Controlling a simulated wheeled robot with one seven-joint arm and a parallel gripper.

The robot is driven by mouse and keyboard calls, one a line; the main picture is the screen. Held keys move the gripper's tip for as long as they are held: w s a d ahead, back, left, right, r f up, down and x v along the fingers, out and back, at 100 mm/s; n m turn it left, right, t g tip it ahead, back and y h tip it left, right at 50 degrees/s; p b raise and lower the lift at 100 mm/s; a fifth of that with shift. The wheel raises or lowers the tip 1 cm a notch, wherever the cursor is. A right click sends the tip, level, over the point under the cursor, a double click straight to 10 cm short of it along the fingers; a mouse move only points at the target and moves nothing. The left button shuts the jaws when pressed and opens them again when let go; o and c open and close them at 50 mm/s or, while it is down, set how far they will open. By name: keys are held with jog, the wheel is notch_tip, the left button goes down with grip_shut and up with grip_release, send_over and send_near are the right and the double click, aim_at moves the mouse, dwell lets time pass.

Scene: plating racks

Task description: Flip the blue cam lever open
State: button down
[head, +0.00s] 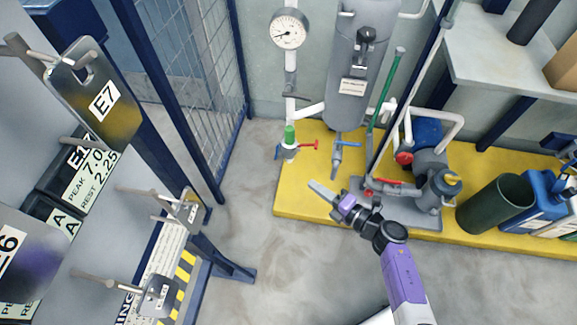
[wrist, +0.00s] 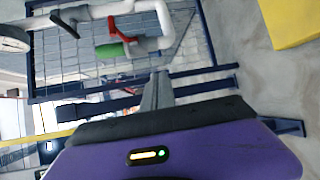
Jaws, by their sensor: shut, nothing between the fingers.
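The coupling (head: 289,151) with a green top stands at the back left of the yellow platform in the head view. A small blue cam lever (head: 278,152) is on its left side and slants down. A red lever (head: 310,145) sticks out to its right. My gripper (head: 320,189) is shut and empty, in front of the coupling and to its right, apart from it. In the wrist view the shut fingers (wrist: 157,88) point toward the pipework. The red lever (wrist: 115,28) and green part (wrist: 112,50) show there. I cannot make out the blue lever there.
A gauge (head: 289,29) tops the white pipe behind the coupling. A grey tank (head: 355,65) with a blue-handled valve (head: 346,145) and a pump (head: 430,165) stand to the right. Pegs with plates (head: 97,95) are at left. The floor (head: 235,205) between is bare.

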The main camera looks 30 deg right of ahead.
jog(key=b+x, duration=0.4)
jog(key=x, duration=1)
jog(key=shift+f+b, duration=0.2)
jog(key=shift+b, duration=0.6)
jog(key=shift+w+b, duration=0.1)
jog(key=shift+b, duration=0.25)
